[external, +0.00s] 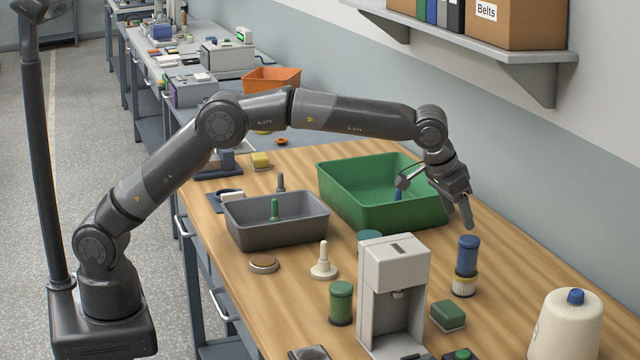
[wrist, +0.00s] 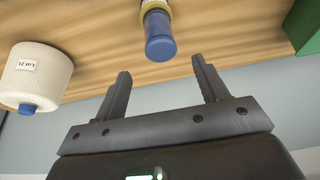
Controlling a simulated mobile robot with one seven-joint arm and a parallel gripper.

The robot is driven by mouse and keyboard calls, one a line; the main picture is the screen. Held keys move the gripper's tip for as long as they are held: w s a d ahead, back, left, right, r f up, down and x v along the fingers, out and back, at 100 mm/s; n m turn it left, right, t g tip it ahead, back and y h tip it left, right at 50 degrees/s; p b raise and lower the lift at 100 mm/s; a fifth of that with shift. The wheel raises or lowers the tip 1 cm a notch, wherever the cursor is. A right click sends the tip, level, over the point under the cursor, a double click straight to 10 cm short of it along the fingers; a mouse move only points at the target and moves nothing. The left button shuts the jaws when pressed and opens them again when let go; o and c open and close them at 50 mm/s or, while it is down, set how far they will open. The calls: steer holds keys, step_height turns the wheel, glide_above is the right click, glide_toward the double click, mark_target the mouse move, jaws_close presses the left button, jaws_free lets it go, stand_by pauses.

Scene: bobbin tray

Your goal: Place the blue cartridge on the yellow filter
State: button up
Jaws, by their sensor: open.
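The blue cartridge (external: 468,256) stands upright on the yellow filter (external: 464,285), a short pleated white cylinder with a yellow band, on the wooden table right of the grey machine. In the wrist view the blue cartridge (wrist: 160,38) shows at the top centre, with the yellow rim of the filter (wrist: 154,5) against it. My gripper (external: 467,215) is open and empty, above the cartridge and apart from it. In the wrist view its two fingers (wrist: 160,78) are spread, with the cartridge beyond their tips and nothing between them.
A green bin (external: 342,205) stands behind, left of my gripper. A white cone spool (external: 565,335) with a blue top stands at the front right. The grey machine (external: 398,270), a green block (external: 448,315) and a green cylinder (external: 341,303) stand nearby. A grey tray (external: 290,232) is further left.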

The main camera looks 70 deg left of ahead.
steer(key=s+a+r, duration=0.9)
steer(key=a, duration=0.3)
steer(key=s+a+r, duration=0.2)
steer(key=s+a, duration=0.4)
steer(key=s, duration=0.3)
steer(key=s+a+r, duration=0.2)
steer(key=s+a, duration=0.4)
steer(key=s, duration=0.3)
steer(key=s+a+f, duration=0.2)
steer(key=s+f, duration=0.1)
steer(key=s, duration=0.4)
steer(key=s+a+f, duration=0.2)
steer(key=s+f, duration=0.1)
steer(key=s, duration=0.4)
steer(key=s+a+f+t, duration=0.1)
steer(key=s+a+f, duration=0.2)
steer(key=s, duration=0.4)
steer(key=shift+f, duration=0.55)
